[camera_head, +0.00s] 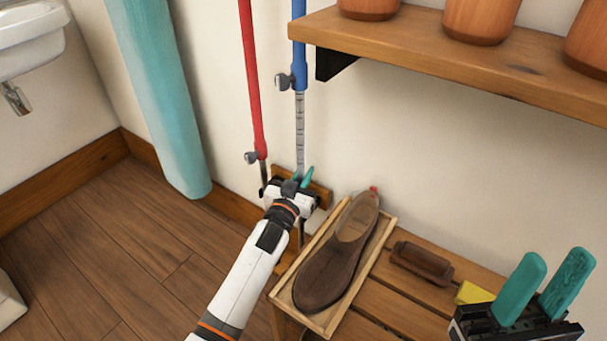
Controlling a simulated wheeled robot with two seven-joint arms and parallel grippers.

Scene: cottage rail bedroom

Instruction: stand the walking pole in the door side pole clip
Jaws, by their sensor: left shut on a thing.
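A blue walking pole (300,55) with a grey marked lower section stands near upright by the wall. My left gripper (301,180) is shut on its lower section, and the gripper hides part of it. A thin shaft shows below the gripper. A red walking pole (252,75) stands to the left, slightly tilted, its lower end close to the gripper. A wooden clip rail (320,193) is on the wall behind the gripper. The clips are mostly hidden, and I cannot tell whether the blue pole sits in one. My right gripper (555,268) is open and empty at lower right.
A bench (400,308) carries a tray (378,246) with a brown shoe (337,258), a brush (420,262) and a yellow block (473,293). A wooden shelf (440,60) with pots overhangs at upper right. A teal roll (155,90) hangs left. Floor is clear at left.

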